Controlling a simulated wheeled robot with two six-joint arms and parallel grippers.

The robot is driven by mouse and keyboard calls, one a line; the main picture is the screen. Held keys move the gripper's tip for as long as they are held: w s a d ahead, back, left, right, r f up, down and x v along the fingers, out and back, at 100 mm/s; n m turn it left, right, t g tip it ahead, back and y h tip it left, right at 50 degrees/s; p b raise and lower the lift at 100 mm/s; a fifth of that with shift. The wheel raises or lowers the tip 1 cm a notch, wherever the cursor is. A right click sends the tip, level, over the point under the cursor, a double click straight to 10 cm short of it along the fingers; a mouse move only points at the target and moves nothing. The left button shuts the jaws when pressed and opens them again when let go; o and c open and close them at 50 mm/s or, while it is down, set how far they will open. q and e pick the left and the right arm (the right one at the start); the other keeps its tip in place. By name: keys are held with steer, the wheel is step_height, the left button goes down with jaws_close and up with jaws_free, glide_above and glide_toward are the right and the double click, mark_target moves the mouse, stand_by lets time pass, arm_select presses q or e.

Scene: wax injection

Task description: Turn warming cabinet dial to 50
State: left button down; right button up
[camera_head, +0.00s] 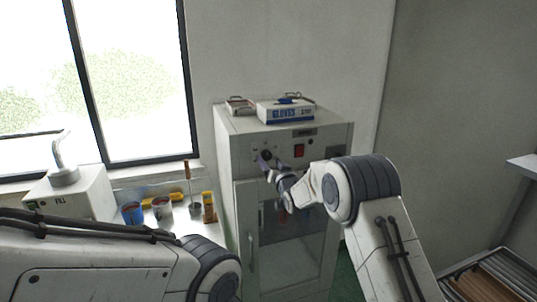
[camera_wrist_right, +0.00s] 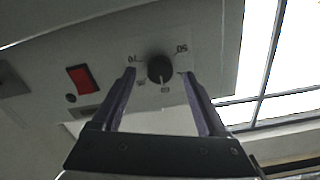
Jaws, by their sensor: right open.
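The warming cabinet (camera_head: 225,150) is a pale grey box with a glass door and an upper control panel. Its dial (camera_head: 266,155) is a small black round knob on the panel, partly behind my right gripper (camera_head: 270,169). In the right wrist view the dial (camera_wrist_right: 160,68) shows between the fingertips of the open right gripper (camera_wrist_right: 159,75), one finger on each side. Contact cannot be told. Upside-down number labels flank the dial, seemingly 70 at left and 50 at right. The dial's exact setting is unclear. My left arm shows at the bottom left; its gripper is out of view.
A red switch (camera_head: 299,151) sits right of the dial and shows in the wrist view (camera_wrist_right: 79,79). A glove box (camera_head: 285,112) and a small metal tray (camera_head: 239,105) stand on top. Cups, including a blue one (camera_head: 132,212), stand on the left counter.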

steer(key=shift+p+x, duration=0.35)
steer(key=shift+x, duration=0.7)
steer(key=shift+c, duration=0.3)
